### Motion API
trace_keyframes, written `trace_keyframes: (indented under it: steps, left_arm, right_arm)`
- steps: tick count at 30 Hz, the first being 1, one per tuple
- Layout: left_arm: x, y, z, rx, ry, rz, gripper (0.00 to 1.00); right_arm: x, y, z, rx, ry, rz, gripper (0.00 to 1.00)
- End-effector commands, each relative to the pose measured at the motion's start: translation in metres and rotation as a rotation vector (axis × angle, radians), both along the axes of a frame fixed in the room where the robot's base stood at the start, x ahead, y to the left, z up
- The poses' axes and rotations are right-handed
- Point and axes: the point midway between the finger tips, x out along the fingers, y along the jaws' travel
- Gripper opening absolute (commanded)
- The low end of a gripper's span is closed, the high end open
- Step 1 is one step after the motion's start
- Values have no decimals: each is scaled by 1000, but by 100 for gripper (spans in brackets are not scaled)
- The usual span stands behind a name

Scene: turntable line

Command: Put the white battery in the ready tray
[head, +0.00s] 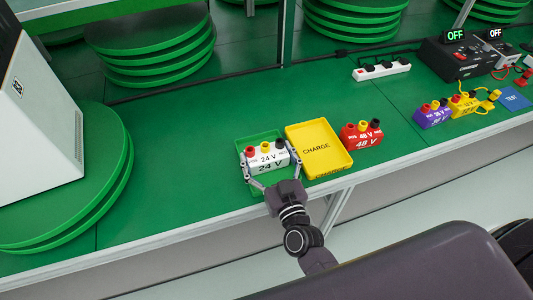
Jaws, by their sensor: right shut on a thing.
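The white battery (268,159), marked 24 V with red, yellow and black terminals on top, is upright over or in a green tray (245,187). The tray's front is hidden by my gripper, and no label shows on it. I cannot tell whether the battery's base touches the tray floor. My right gripper (268,170) is shut on the white battery, one finger at each side, reaching in from the table's front edge. My left gripper is not in view.
A yellow CHARGE tray (327,165) is empty just right of the green tray. A red 48 V battery (361,136) stands beyond it. Purple (432,116) and yellow (463,104) batteries stand by a black unit (455,61). Green discs (110,190) stand left; the table between is clear.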

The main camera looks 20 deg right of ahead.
Motion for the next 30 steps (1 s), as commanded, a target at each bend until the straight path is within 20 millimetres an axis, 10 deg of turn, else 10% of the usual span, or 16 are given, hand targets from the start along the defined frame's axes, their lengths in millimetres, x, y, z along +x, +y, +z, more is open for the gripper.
trace_keyframes:
  steps: [3, 4, 8, 20, 30]
  left_arm:
    - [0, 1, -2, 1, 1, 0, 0]
    - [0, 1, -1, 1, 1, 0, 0]
    - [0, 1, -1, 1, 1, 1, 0]
    - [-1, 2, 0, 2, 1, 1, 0]
    - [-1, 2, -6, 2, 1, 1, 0]
  right_arm:
    - [1, 0, -1, 0, -5, -2, 37]
    - [0, 0, -3, 0, 0, 0, 86]
    - [0, 0, -2, 0, 1, 0, 100]
    - [-4, 0, -1, 0, 2, 0, 100]
    - [-63, -2, -2, 0, 4, 2, 100]
